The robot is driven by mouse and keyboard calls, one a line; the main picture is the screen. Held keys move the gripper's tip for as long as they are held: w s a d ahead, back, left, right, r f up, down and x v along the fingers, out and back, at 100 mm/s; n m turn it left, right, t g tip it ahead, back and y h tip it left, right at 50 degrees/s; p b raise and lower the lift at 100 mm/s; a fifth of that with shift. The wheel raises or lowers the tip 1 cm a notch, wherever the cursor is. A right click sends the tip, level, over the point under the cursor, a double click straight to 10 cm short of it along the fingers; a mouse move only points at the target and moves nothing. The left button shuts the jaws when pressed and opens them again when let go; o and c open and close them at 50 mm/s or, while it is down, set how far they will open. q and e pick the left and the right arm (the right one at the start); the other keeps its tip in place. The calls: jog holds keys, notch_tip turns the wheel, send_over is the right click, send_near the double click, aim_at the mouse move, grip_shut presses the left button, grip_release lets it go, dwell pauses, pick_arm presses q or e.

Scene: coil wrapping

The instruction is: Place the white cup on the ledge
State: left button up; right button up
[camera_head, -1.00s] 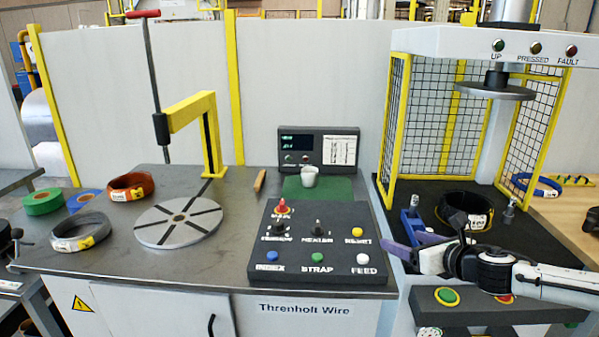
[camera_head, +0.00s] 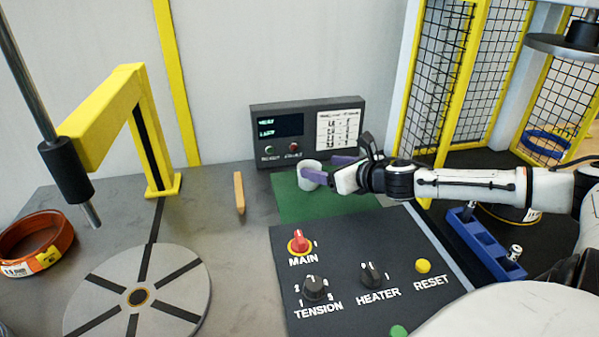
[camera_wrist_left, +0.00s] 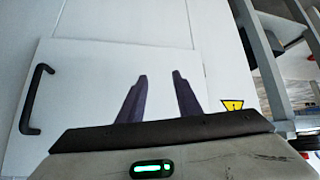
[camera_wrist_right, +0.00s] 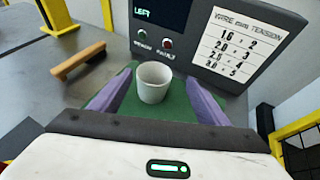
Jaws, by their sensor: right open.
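The white cup (camera_head: 309,174) stands upright on the green mat (camera_head: 300,205), in front of the dark display box. My right gripper (camera_head: 328,172) reaches in from the right with its purple fingers at the cup. In the right wrist view the cup (camera_wrist_right: 153,83) sits between the two open fingers, with a gap visible on the right side. My left gripper (camera_wrist_left: 160,98) shows only in the left wrist view, fingers apart and empty, facing a white cabinet door. I cannot make out for certain which surface is the ledge.
The display box (camera_head: 305,132) stands behind the cup. The control panel (camera_head: 362,270) with knobs is in front. A yellow post (camera_head: 160,140) and a turntable (camera_head: 185,308) stand left.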

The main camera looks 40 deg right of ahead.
aim_at(303, 166)
jog(key=shift+w+f, duration=0.1)
jog(key=shift+w, duration=0.25)
jog(key=shift+w+f, duration=0.15)
jog(key=shift+w, duration=0.2)
jog(key=shift+x, duration=1.25)
jog(key=shift+w+a+f, duration=0.15)
jog(key=shift+w+f, duration=0.05)
jog(key=shift+w, duration=0.35)
jog(key=x, duration=0.2)
jog(key=p+x, duration=0.1)
jog(key=shift+w+a+f, duration=0.15)
jog(key=shift+w+a, duration=0.05)
jog(key=shift+a, duration=0.05)
jog(key=shift+w+f, duration=0.25)
jog(key=shift+w, duration=0.25)
pick_arm(q)
jog(key=shift+r, duration=0.5)
jog(key=shift+s, duration=0.1)
jog(key=shift+f, duration=0.1)
pick_arm(e)
jog(key=c, duration=1.2)
